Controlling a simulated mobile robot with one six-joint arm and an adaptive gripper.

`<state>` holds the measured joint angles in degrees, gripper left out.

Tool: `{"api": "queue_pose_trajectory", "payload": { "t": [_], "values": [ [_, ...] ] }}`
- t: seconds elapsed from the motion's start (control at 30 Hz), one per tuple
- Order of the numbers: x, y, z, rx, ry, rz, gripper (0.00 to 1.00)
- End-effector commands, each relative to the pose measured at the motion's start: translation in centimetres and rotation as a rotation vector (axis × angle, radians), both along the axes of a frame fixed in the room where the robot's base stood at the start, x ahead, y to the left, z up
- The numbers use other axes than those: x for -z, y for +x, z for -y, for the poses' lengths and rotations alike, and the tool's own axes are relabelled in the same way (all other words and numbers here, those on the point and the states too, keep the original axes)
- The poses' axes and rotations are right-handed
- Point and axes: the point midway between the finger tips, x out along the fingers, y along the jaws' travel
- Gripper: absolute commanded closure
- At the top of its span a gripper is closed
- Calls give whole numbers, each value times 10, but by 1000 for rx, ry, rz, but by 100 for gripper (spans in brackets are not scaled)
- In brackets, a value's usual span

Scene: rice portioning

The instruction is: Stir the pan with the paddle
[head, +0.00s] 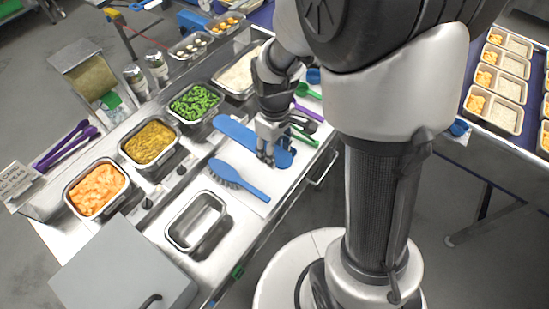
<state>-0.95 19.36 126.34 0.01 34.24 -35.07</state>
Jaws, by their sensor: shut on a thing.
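The blue paddle (238,132) lies on the white work surface, its long flat body running from upper left to lower right. My gripper (265,156) points down over the paddle's lower right part and is shut on it. The fingers hide part of the paddle, and I cannot tell whether it is lifted. A steel pan of white rice (213,84) sits in the counter behind the paddle, partly hidden by my arm.
Pans of green (195,103), yellow (150,143) and orange food (97,190) line the counter, with an empty pan (196,221) in front. A blue brush (237,180) lies close to my gripper. Green and purple utensils (307,112) lie right of it.

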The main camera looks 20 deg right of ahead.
Motion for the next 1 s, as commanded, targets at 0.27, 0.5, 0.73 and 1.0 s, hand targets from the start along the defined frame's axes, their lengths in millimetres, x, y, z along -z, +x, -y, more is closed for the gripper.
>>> {"api": "queue_pose_trajectory", "payload": {
  "t": [0.27, 0.5, 0.73, 1.0],
  "values": [
    [-54, 0, 0, 0, 0, 1, 78],
    [-76, 0, 0, 0, 0, 0, 78],
    [-100, 0, 0, 0, 0, 0, 78],
    [-124, 0, 0, 0, 0, -1, 78]
  ]
}}
